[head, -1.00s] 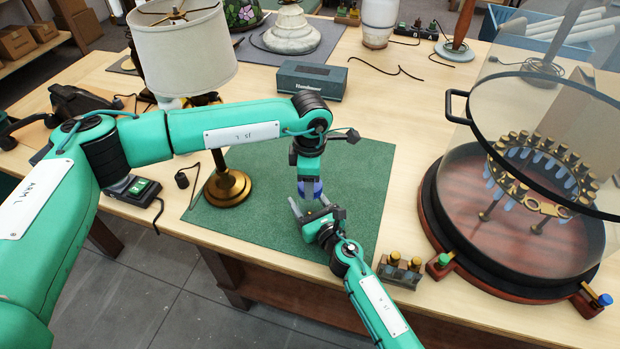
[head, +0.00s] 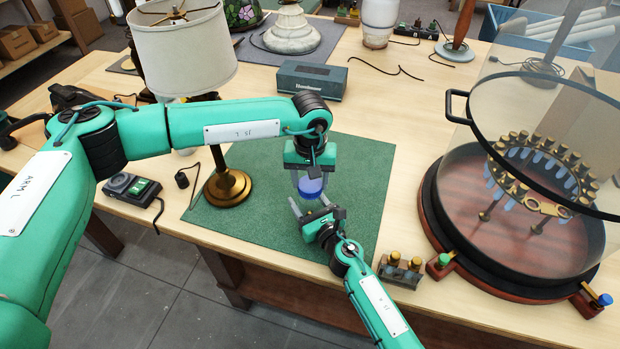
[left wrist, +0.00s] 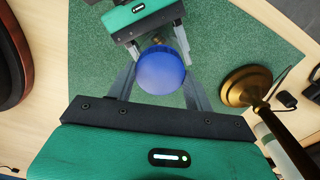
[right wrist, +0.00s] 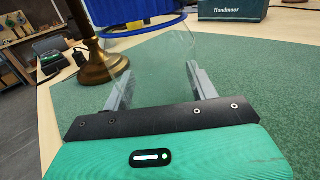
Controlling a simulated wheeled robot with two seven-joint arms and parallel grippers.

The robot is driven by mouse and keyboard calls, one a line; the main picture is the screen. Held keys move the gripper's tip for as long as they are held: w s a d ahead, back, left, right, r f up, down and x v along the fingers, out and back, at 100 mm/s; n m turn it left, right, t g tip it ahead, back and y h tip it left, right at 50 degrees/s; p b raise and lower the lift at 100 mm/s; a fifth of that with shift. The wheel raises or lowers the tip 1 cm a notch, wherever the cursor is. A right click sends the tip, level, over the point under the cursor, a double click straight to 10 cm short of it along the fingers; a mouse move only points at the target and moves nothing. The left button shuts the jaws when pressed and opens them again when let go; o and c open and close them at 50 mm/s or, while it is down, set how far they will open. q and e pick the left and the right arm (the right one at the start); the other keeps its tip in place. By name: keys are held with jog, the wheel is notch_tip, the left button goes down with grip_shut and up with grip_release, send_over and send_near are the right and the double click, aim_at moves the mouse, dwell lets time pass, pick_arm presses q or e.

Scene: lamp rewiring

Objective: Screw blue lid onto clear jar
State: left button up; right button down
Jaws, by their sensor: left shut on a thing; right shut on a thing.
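The blue lid (head: 313,189) is held between the fingers of my left gripper (head: 310,182), over the green mat. The left wrist view shows the lid's round top (left wrist: 161,70) with a finger on each side. My right gripper (head: 312,210) comes in from below right and is shut on the clear jar, best seen as a faint transparent body in the right wrist view (right wrist: 150,65). There the lid's blue rim (right wrist: 145,24) lies across the jar's top, level or nearly so. I cannot tell how far the threads engage.
The green mat (head: 355,165) is clear around the grippers. A lamp with a brass base (head: 228,187) stands left, a dark Handmoor box (head: 311,80) behind. A round glass-covered stand (head: 440,215) and a small block with brass knobs (head: 400,270) are right.

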pick_arm(q)
jog(key=m, duration=0.4)
jog(key=shift+m, duration=0.4)
jog(key=m, duration=0.4)
jog(key=o, duration=0.9)
jog(key=shift+r, duration=2.25)
jog(key=shift+c, duration=0.2)
